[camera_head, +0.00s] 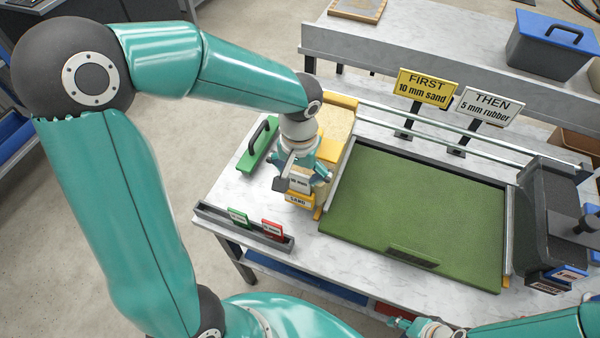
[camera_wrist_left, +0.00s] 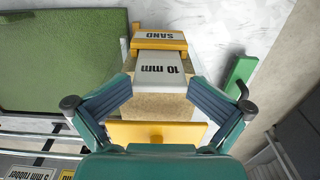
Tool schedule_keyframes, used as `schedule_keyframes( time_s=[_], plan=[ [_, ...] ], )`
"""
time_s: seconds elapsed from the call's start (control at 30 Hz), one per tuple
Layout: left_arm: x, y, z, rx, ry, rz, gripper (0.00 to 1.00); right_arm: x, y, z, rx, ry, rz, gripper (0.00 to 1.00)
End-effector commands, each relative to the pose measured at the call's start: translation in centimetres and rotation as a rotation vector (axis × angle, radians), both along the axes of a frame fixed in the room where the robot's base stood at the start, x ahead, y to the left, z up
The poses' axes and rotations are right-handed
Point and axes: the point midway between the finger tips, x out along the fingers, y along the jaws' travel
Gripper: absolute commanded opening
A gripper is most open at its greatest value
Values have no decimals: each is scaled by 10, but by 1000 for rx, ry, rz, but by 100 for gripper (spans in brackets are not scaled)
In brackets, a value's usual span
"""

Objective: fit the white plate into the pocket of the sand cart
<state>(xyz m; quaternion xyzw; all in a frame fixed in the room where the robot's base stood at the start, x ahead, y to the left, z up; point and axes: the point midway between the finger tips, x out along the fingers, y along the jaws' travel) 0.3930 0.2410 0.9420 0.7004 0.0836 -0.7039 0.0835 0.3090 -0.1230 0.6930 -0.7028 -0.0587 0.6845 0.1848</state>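The white plate, marked 10 mm, (camera_head: 300,183) is at the front end of the yellow sand cart, just behind its SAND label. It also shows in the left wrist view (camera_wrist_left: 162,72). My left gripper (camera_head: 303,175) is over the cart with its two fingers against the plate's sides, shut on it. The sand cart (camera_head: 342,98) stands along the left edge of the green turf; it also shows in the left wrist view (camera_wrist_left: 160,44). Whether the plate is seated in the pocket cannot be told; the pocket is hidden. My right gripper (camera_head: 402,322) is low at the bottom edge, partly cut off.
A grey tray (camera_head: 215,213) holds a green plate (camera_head: 238,216) and a red plate (camera_head: 272,229). A green tool with a black handle (camera_head: 258,145) lies left of the cart. Signs (camera_head: 427,88) stand behind the turf (camera_head: 415,210). A dark cart (camera_head: 555,215) stands on the right.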

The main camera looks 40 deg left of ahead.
Motion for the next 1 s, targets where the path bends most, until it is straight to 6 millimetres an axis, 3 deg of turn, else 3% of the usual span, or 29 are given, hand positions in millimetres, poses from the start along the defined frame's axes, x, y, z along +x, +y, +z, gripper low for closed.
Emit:
schedule_keyframes(
  time_s=[0.27, 0.73, 1.0],
  plan=[
    [0, 0, 6, 1, 0, -1, 100, 0, 0, 1, 0, 0, 0, 40],
    [1, -1, 93, -1, -6, -1, 100, 0, 0, 1, 0, 0, 0, 40],
    [1, -1, 118, 1, -3, -2, 100, 0, 0, 1, 0, 0, 0, 40]
  ],
)
